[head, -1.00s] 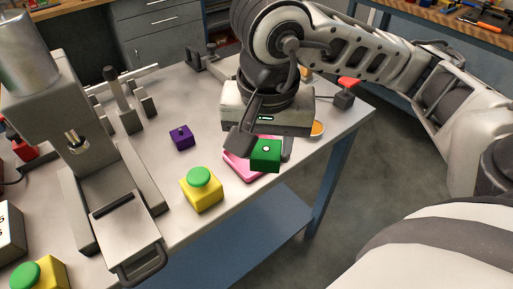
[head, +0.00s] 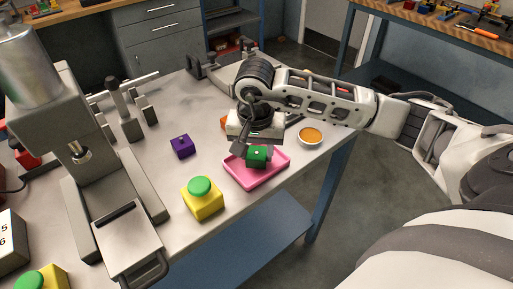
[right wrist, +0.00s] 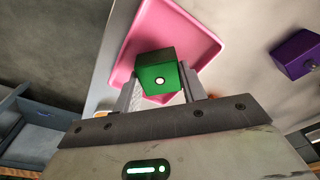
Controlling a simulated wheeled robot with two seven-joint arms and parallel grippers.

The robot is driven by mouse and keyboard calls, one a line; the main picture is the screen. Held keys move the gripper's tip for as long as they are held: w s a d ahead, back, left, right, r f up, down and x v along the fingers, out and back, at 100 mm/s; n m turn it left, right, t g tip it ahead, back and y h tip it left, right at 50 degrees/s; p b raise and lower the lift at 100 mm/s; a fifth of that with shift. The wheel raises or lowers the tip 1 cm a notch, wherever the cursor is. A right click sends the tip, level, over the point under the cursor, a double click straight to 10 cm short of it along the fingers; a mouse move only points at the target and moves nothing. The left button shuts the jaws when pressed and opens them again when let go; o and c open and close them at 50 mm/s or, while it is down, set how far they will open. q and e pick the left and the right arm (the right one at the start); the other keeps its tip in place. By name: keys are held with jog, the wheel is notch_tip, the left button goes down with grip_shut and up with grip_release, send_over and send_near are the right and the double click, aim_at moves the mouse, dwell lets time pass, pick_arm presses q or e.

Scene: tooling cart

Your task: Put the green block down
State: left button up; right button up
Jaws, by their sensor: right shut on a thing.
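The green block (head: 257,155) has a pale dot on its face and is over the pink tray (head: 272,177). My right gripper (head: 257,153) is shut on the block, with one finger on each side of it. In the right wrist view the green block (right wrist: 159,75) sits between the fingertips, with the pink tray (right wrist: 190,30) behind it. I cannot tell whether the block touches the tray floor. My left gripper is not in view.
A purple block (head: 182,146) lies left of the tray. A yellow box with a green button (head: 203,199) stands near the table's front edge. A round dish with orange contents (head: 310,136) is right of the tray. A grey press machine (head: 110,170) stands at the left.

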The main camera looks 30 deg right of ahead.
aim_at(255, 158)
jog(key=shift+f, duration=0.15)
jog(key=shift+f+b, duration=0.25)
jog(key=shift+b, duration=0.1)
jog(key=o, duration=1.2)
jog(key=shift+c, duration=0.2)
jog(key=shift+r+p, duration=0.4)
jog(key=shift+p, duration=0.1)
notch_tip(255, 158, up, 12)
jog(key=s+a+b, duration=0.1)
jog(key=shift+f+b, duration=0.2)
jog(key=shift+b, duration=0.1)
